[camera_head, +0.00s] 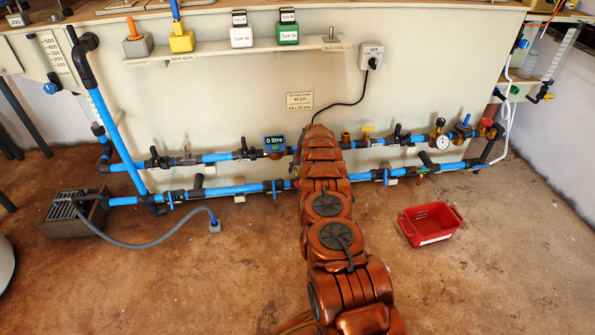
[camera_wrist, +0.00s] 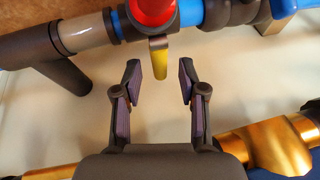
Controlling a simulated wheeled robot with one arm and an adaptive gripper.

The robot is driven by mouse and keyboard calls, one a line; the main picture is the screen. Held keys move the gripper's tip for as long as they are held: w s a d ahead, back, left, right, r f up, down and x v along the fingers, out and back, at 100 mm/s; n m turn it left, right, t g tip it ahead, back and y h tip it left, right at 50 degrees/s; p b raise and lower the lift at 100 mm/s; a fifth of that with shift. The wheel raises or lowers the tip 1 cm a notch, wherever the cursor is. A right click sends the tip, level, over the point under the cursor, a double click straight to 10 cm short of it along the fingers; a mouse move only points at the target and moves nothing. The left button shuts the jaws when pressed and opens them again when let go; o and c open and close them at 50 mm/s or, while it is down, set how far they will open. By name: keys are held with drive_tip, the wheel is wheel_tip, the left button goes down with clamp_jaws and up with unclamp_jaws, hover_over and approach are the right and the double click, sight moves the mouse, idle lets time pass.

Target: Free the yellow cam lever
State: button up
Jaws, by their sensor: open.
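A short yellow lever (camera_wrist: 159,62) sticks out below a round red part (camera_wrist: 153,12) on a blue pipe in the wrist view. My gripper (camera_wrist: 160,72) is open, with one finger on each side of the lever's free end. No contact shows between fingers and lever, and the depth between them is hard to tell. In the head view my arm covers this spot, so my gripper and this lever are hidden there. A yellow handle (camera_head: 367,128) shows on the upper pipe, right of my arm.
A brass fitting (camera_wrist: 265,147) lies close to my gripper's right side in the wrist view. A dark pipe stub (camera_wrist: 66,70) stands left of the fingers. A red basket (camera_head: 430,223) sits on the floor at right, and a grey pump box (camera_head: 75,215) at left.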

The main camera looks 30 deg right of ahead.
drive_tip(key=shift+f, duration=0.2)
drive_tip(key=shift+c, duration=0.2)
clamp_jaws()
idle(0.4)
